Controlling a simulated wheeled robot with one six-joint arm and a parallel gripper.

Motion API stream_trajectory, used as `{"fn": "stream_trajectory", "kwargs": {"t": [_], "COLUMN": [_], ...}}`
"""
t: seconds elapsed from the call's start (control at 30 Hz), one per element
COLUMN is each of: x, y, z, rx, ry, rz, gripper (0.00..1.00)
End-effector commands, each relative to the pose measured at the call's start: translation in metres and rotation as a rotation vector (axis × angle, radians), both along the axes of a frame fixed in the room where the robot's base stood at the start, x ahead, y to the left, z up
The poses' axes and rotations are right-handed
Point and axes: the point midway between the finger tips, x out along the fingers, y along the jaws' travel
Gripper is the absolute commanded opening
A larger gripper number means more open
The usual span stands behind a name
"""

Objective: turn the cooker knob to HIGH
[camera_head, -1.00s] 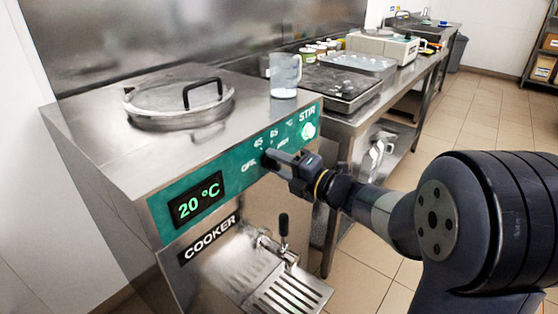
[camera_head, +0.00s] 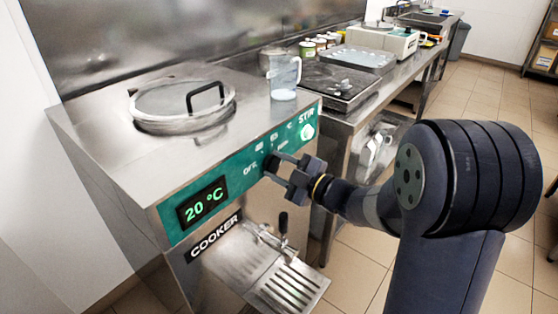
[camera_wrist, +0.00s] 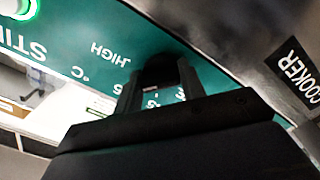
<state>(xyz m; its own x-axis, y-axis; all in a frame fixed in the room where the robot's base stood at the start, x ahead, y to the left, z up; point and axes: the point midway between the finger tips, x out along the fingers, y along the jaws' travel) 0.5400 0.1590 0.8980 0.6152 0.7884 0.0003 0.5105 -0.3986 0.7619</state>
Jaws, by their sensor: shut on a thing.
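The cooker (camera_head: 165,215) is a steel machine with a teal front panel (camera_head: 238,172). Its dark round knob (camera_wrist: 160,68) shows between my fingers in the wrist view. My gripper (camera_head: 270,168) reaches the panel from the right, one finger above the other, and is shut on the knob. In the wrist view the gripper (camera_wrist: 158,90) has a finger on each side of the knob. The HIGH label (camera_wrist: 110,52) reads upside down, up and left of the knob. The OFF label shows left of the knob in the head view. The knob's pointer is hidden.
The display (camera_head: 202,207) reads 20 °C. A lit green STIR button (camera_head: 307,131) is right of the knob. A clear jug (camera_head: 283,78) and a round lid (camera_head: 180,100) are on top. A spout lever (camera_head: 283,222) and drip tray (camera_head: 292,288) stand out below.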

Motion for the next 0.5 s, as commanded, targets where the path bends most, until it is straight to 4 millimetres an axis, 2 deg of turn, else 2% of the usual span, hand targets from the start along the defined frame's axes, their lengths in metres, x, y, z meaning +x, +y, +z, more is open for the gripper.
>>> {"fn": "stream_trajectory", "kwargs": {"t": [0.5], "x": [-0.001], "y": [0.0004], "z": [0.0003], "rx": [0.269], "ry": [0.351], "rz": [-0.001], "gripper": [0.15]}}
